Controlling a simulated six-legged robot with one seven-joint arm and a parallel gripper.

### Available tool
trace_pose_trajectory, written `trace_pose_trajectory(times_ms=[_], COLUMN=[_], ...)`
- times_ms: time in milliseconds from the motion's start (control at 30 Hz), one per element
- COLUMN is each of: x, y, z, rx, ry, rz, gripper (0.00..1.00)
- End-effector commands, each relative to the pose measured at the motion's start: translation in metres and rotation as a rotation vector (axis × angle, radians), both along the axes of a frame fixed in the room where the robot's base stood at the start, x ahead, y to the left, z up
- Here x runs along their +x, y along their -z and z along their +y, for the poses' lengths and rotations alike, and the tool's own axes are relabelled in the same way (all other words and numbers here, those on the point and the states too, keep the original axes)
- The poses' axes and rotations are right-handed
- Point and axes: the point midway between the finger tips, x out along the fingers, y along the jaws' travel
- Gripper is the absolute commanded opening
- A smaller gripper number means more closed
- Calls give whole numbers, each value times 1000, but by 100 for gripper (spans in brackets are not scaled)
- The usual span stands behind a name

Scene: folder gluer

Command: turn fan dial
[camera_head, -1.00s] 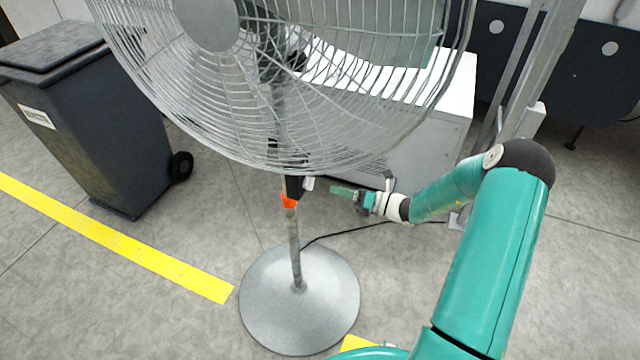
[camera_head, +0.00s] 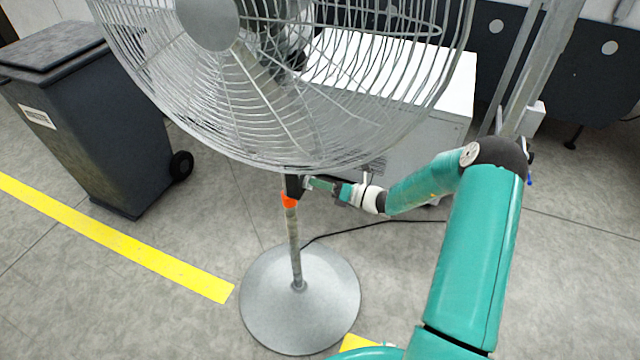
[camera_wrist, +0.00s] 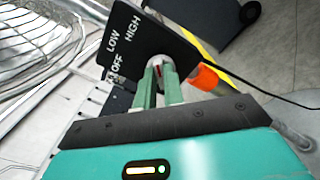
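The fan dial (camera_wrist: 158,64) is a small knob with a red mark on a black control plate (camera_wrist: 125,45) lettered LOW, HIGH and OFF. In the head view the black control box (camera_head: 293,186) sits on the fan's pole, just under the cage. My gripper (camera_head: 308,183) reaches it from the right. In the wrist view its two green fingers (camera_wrist: 159,72) point at the plate with a narrow gap between them, and their tips are at the dial. The tips partly cover the dial, and I cannot tell whether they press on it.
The fan's wire cage (camera_head: 280,100) hangs just above my gripper. An orange collar (camera_head: 289,200) is on the pole below the box, above a round grey base (camera_head: 300,310). A white cabinet (camera_head: 430,120) stands behind. A dark bin (camera_head: 95,130) is at left.

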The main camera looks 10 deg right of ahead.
Motion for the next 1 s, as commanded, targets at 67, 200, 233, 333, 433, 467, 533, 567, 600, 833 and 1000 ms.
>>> trace_pose_trajectory(times_ms=[67,200,233,333,433,467,533,567,600,833,1000], x=[0,0,0,0,0,0,-1,-1,-1,-1,-2], y=[0,0,0,0,-1,-1,-1,-1,-1,-2,-2], z=[0,0,0,0,0,0,0,0,0,0,1], rx=[-1,-8,-11,-27,-54,-63,-89,-101,-119,-242,-337], ry=[0,0,0,1,1,1,1,1,1,1,1], rz=[-1,-11,-15,-38,-75,-88,-125,-142,-167,-335,-466], gripper=[0,0,0,0,0,0,0,0,0,0,0])
